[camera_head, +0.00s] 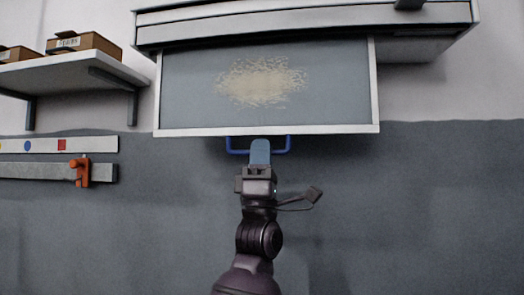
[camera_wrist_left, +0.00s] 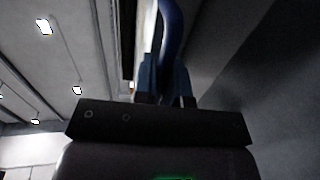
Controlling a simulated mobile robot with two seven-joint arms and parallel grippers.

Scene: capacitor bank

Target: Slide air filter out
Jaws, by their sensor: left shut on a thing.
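The air filter (camera_head: 200,95) is a flat grey panel in a white frame, with a tan dusty patch in its middle. It sticks out from under the white housing (camera_head: 300,28) at the top of the head view. A blue handle (camera_head: 232,150) hangs at its front edge. My left gripper (camera_head: 260,148) is shut on this handle near its middle. In the left wrist view the blue handle (camera_wrist_left: 170,30) runs up from between the fingers (camera_wrist_left: 166,80). The filter's back end is hidden in the housing. My right gripper is not in view.
A wall shelf (camera_head: 70,72) with cardboard boxes (camera_head: 84,44) stands at the left. Below it, a rail (camera_head: 40,171) on the wall carries an orange clamp (camera_head: 80,171). The wall below and right of the filter is clear.

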